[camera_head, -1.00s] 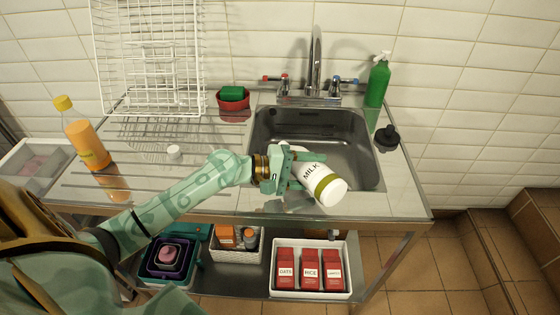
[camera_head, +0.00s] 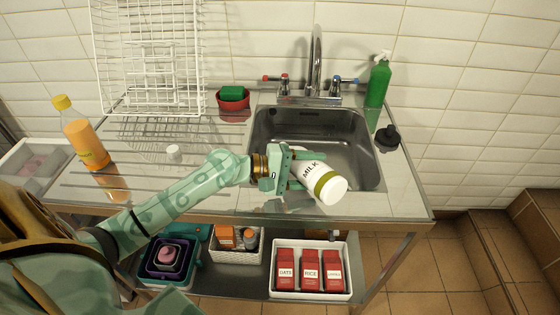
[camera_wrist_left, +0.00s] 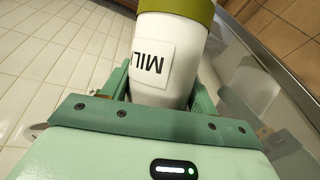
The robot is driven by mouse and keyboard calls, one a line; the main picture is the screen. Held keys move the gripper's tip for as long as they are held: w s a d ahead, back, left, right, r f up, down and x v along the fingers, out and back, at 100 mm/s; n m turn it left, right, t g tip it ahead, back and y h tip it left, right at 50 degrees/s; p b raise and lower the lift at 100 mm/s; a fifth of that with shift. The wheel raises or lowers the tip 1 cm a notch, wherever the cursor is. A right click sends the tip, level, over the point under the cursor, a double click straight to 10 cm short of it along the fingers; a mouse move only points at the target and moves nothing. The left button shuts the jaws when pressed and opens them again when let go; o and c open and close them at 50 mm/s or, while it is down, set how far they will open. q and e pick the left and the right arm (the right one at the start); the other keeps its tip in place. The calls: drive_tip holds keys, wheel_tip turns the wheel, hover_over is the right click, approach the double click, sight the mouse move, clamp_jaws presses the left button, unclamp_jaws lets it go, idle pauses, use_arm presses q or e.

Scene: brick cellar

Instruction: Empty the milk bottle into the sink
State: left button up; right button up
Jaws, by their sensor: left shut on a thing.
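My left gripper (camera_head: 290,168) is shut around the milk bottle (camera_head: 313,172), a white bottle with an olive-green band and a MILK label. The bottle is tilted over the front part of the steel sink (camera_head: 262,124), its banded end toward the lower right, near the counter's front edge. In the left wrist view the milk bottle (camera_wrist_left: 170,52) sits between the two fingers of the left gripper (camera_wrist_left: 163,92). No liquid is seen flowing. The right gripper is not in view.
A tap (camera_head: 315,65) stands behind the sink. Left are a red bowl with a green sponge (camera_head: 232,97), a dish rack (camera_head: 150,60), a white cap (camera_head: 173,152) and a juice bottle (camera_head: 82,135).

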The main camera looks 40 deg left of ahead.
use_arm(q)
drive_tip(key=shift+w+a+r+n+h+b, duration=0.1)
drive_tip(key=shift+a+n+h+b, duration=0.2)
drive_tip(key=shift+n+b, duration=0.35)
idle(0.7)
